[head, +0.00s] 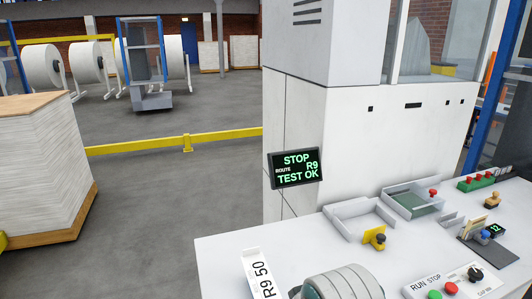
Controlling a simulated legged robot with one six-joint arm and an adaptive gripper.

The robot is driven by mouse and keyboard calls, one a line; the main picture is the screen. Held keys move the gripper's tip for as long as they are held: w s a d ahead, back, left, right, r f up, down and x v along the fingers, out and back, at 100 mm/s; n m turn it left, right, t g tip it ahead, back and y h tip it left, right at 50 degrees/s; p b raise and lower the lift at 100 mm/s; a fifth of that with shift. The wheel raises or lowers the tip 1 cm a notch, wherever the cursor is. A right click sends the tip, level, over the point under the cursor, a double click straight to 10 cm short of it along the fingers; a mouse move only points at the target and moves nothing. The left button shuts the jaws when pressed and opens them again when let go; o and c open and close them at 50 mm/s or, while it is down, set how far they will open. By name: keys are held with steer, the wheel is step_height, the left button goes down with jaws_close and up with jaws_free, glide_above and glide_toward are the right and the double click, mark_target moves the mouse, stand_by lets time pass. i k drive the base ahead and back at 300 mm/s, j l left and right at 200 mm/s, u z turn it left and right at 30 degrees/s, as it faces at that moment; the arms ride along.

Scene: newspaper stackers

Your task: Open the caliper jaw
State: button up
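A small device that looks like the caliper (475,248) stands on the right part of the white bench. It has a dark base, a blue knob (485,235) and a small dark display (496,230) with green digits that look like 12. Thin tan pieces (477,224) stand upright at it; whether they sit in its jaw is too small to tell. I cannot tell whether the jaw is open or shut.
The white bench (225,268) holds a grey tray (358,218), a green-floored tray (412,203), a yellow piece with a dark knob (375,238) and a RUN/STOP panel (450,286). A screen (295,168) reads STOP, ROUTE R9, TEST OK. A rounded grey shape (345,284) fills the bottom middle.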

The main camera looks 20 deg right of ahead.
mark_target(479, 234)
steer(key=k+l, duration=0.2)
steer(key=k, duration=0.2)
steer(key=k+z, duration=0.1)
steer(key=z, duration=0.45)
steer(key=i+j+z, duration=0.1)
steer(key=z, duration=0.3)
steer(key=i+j+z, duration=0.1)
steer(key=z, duration=0.25)
steer(key=j+z, duration=0.2)
steer(key=z, duration=0.2)
steer(key=i+j+z, duration=0.1)
steer(key=z, duration=0.3)
steer(key=i+l+z, duration=0.1)
steer(key=i, duration=0.35)
steer(key=i+l, duration=0.2)
steer(key=i, duration=0.2)
steer(key=z, duration=0.05)
